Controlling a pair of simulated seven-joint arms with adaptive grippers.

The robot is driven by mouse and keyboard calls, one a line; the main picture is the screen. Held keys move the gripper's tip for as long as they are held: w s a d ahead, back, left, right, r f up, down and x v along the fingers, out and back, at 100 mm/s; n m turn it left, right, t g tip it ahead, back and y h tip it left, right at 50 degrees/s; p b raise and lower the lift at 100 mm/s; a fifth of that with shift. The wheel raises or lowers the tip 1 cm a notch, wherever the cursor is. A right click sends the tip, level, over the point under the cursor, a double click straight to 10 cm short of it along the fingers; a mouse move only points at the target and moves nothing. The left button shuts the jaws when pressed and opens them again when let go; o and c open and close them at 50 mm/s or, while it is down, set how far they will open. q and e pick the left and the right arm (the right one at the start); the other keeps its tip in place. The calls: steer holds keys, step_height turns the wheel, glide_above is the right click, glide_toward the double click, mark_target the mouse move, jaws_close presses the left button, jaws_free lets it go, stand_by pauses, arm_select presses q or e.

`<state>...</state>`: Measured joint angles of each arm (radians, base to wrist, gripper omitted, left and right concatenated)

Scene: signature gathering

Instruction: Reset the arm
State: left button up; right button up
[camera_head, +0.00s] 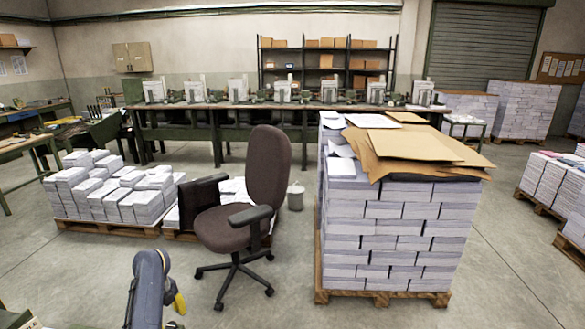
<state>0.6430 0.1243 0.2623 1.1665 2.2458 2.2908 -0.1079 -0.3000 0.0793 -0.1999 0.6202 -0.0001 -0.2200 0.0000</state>
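Neither of my grippers can be made out in the head view, so their opening and anything in them are hidden from me. A grey-blue rounded shape with a dark edge and yellow pieces (150,285) rises from the bottom edge, left of centre.
A brown office chair (268,170) stands ahead. Right of it, a pallet (380,298) bears a tall paper stack (390,235) topped with brown sheets (420,145). Lower paper stacks (110,190) stand left. A long workbench (290,106) spans the back. Floor (60,275) is clear at front left.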

arm_select(q)
step_height(320, 180, up, 13)
steer(key=shift+r, duration=0.2)
stand_by(0.6)
steer(key=shift+w, duration=0.1)
stand_by(0.6)
